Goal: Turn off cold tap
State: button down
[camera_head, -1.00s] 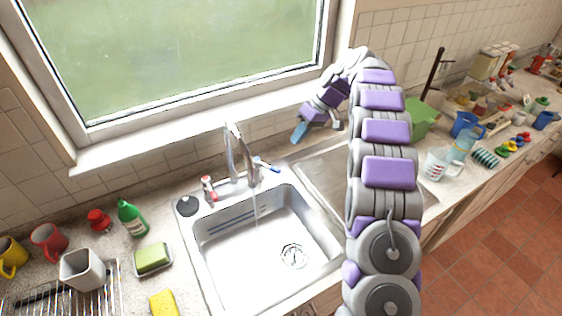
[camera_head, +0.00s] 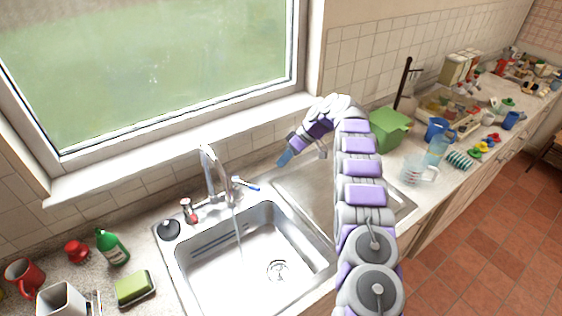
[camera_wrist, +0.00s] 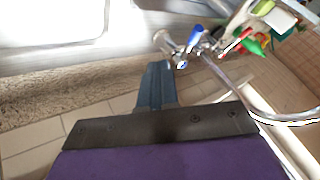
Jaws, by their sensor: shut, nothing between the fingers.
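The cold tap (camera_head: 246,184) has a blue lever handle and sits right of the curved chrome faucet (camera_head: 212,172) at the back of the sink. In the wrist view its blue lever (camera_wrist: 193,34) shows just beyond my fingertips. The hot tap (camera_head: 188,209), marked red, is left of the faucet. A thin stream of water (camera_head: 239,232) falls from the spout into the sink. My gripper (camera_head: 284,158) is shut and empty, to the right of the cold tap and a little above it, apart from it. It also shows in the wrist view (camera_wrist: 157,85), its fingers together.
The sink basin (camera_head: 187,284) is empty, with a bare drainboard (camera_head: 300,195) to its right. A green bottle (camera_head: 112,247), a sponge (camera_head: 135,287) and mugs stand left. A green box (camera_head: 389,128) stands right of my arm. The window sill (camera_head: 180,147) runs behind.

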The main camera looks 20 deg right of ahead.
aim_at(257, 190)
jog(key=s+a+f+b, duration=0.1)
jog(key=s+a+f, duration=0.1)
jog(key=a+f, duration=0.3)
jog(key=shift+a+f, duration=0.15)
jog(key=shift+a, duration=1.25)
jog(key=shift+s+a, duration=0.15)
jog(key=shift+a, duration=0.15)
jog(key=shift+b, duration=0.35)
jog(key=shift+s+a+m+t+h+b, duration=0.2)
jog(key=shift+s+a+m+t+b, duration=0.55)
jog(key=shift+m+b, duration=0.5)
jog(key=shift+s+a+m+t+h+b, duration=0.2)
jog(key=shift+s+a+m+t+b, duration=0.4)
jog(key=shift+s+m+t+b, duration=0.6)
jog(key=shift+w+g, duration=0.35)
jog(key=shift+w, duration=0.15)
